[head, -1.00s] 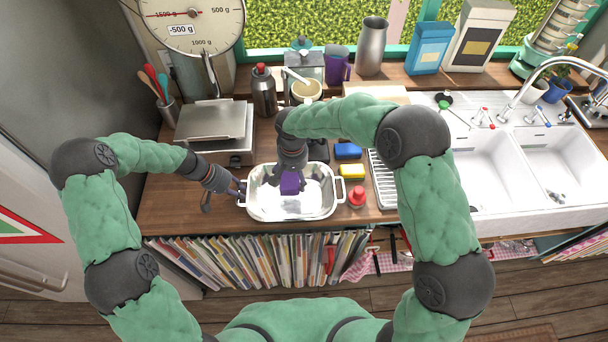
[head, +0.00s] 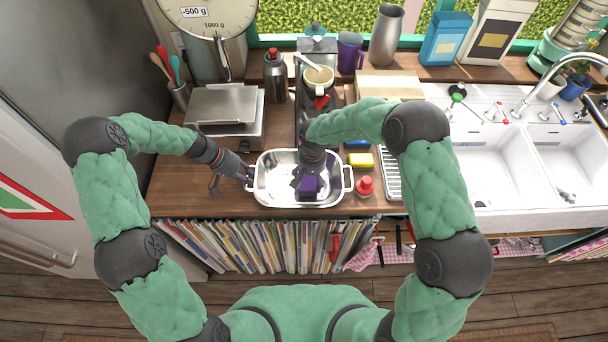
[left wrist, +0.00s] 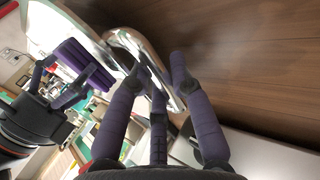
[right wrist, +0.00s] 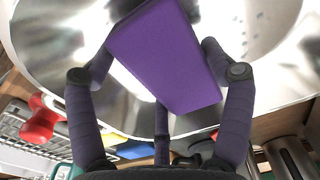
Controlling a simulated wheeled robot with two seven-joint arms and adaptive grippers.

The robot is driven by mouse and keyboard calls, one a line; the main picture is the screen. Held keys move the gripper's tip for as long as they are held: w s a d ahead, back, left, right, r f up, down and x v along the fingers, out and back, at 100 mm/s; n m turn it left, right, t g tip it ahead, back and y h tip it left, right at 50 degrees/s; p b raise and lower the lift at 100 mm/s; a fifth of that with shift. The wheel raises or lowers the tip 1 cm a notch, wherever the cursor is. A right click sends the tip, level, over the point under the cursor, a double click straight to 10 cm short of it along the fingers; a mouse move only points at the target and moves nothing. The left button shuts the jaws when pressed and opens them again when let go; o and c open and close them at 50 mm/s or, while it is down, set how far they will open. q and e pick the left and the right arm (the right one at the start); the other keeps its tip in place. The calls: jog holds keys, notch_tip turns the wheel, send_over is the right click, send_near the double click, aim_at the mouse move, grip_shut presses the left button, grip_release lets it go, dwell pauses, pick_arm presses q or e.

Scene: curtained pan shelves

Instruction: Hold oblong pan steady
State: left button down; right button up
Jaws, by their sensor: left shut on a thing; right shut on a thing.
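The oblong pan (head: 272,182) is a shiny metal dish with a loop handle at each end, standing level on the wooden counter. My left gripper (head: 247,179) is shut on its left handle; the left wrist view shows the fingers (left wrist: 161,64) around the bright handle bar. My right gripper (head: 308,177) reaches down into the pan, shut on a purple block (head: 309,187). That block fills the middle of the right wrist view (right wrist: 165,58), above the pan's shiny inside. Whether the block touches the pan floor cannot be told.
A kitchen scale (head: 222,108) stands behind left, a cup (head: 318,80) behind. The sink (head: 487,175) is right. Books (head: 270,245) fill the shelf below.

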aim_at(303, 177)
jog(key=shift+d, duration=0.65)
jog(key=a, duration=0.8)
jog(key=shift+w+a, duration=0.1)
jog(key=shift+a, duration=0.15)
jog(key=shift+d, duration=2.15)
jog(key=shift+f, duration=0.75)
jog(key=shift+d, duration=0.1)
jog(key=shift+d, duration=2.15)
jog(key=shift+a, duration=4.4)
jog(key=shift+d+f, duration=0.1)
jog(key=shift+d, duration=4.25)
